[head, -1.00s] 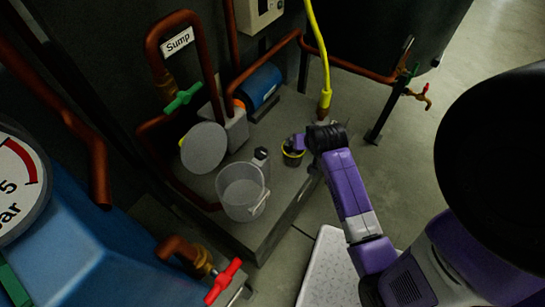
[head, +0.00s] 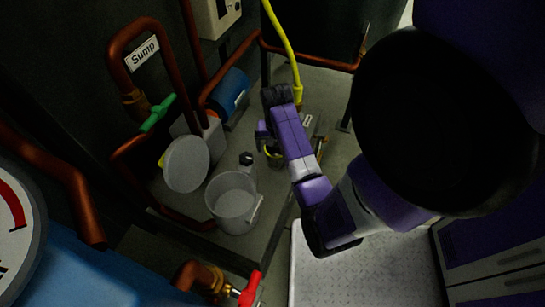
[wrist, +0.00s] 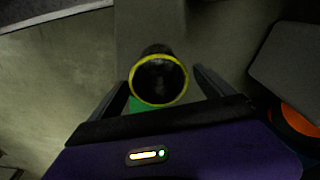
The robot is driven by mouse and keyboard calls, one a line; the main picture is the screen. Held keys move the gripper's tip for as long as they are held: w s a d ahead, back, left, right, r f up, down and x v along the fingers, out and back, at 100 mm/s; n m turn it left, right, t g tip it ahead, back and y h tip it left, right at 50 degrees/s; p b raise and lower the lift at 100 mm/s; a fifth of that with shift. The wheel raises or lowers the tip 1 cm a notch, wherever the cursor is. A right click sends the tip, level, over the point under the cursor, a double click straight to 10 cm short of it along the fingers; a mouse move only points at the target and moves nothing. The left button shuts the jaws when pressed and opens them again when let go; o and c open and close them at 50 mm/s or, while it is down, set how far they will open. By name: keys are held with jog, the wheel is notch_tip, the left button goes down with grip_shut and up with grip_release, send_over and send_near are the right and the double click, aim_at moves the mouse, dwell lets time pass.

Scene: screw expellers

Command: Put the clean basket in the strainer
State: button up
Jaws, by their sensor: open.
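A dark round basket with a yellow rim (wrist: 159,80) lies between my gripper's fingers in the wrist view, with gaps on both sides. In the head view its yellow rim (head: 272,157) shows on the grey platform, partly hidden by my arm. My gripper (wrist: 161,76) is open, its two dark fingers spread beside the basket. In the head view my gripper (head: 264,138) is small and partly hidden. What looks like the strainer is a grey housing (head: 214,136) beside the blue motor. A round grey disc (head: 187,164) covers part of its front; its opening is not visible.
Copper pipes (head: 185,75), a green-handled valve (head: 158,113) and a yellow hose (head: 285,50) surround the platform. A red-handled valve (head: 249,288) is at front.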

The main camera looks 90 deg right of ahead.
aim_at(276, 154)
jog(key=f, duration=0.2)
jog(key=f+b, duration=0.1)
jog(key=f, duration=0.1)
jog(key=f+b, duration=0.1)
jog(key=f, duration=0.1)
jog(key=shift+d+f, duration=0.3)
jog(key=shift+d, duration=0.05)
jog(key=shift+r, duration=0.1)
jog(key=c, duration=1.7)
